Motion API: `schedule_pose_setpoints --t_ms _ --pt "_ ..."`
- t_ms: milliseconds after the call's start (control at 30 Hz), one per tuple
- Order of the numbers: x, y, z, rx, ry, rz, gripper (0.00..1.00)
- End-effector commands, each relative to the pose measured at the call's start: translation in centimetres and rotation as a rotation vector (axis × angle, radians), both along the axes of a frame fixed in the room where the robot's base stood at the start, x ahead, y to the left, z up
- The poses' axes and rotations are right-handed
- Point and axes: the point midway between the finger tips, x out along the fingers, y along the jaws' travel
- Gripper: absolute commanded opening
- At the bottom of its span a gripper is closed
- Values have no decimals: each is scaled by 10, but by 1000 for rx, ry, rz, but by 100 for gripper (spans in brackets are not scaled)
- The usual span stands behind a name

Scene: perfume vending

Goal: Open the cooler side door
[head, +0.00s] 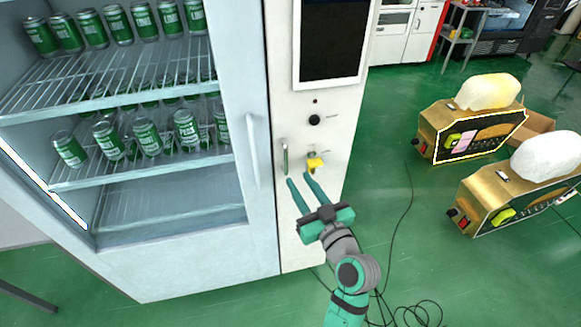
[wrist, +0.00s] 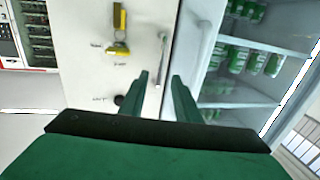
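The cooler (head: 200,240) stands at the left in the head view, with a clear front showing shelves of green cans. Its white side door panel (head: 300,225) carries a dark screen, a black knob, a yellow key (head: 316,163) and a slim metal handle (head: 284,157). My gripper (head: 299,178) is open and empty, just in front of the panel and slightly below the handle. In the wrist view the handle (wrist: 162,45) appears beyond and between the two spread green fingertips. Whether either finger touches it cannot be told. The panel looks closed.
The cooler's white front handle (head: 252,152) is close to the left of the panel. Two gold machines with white tops (head: 470,130) (head: 520,185) stand at the right. Black cables (head: 400,310) lie on the green floor. The floor between panel and machines is otherwise mostly clear.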

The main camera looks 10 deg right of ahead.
Motion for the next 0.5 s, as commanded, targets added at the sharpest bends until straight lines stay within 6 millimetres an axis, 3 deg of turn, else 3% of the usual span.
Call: schedule_pose_setpoints --t_ms 200,500 --pt "38 10 0 0 0 2 29" --pt "66 19 0 1 1 5 29"
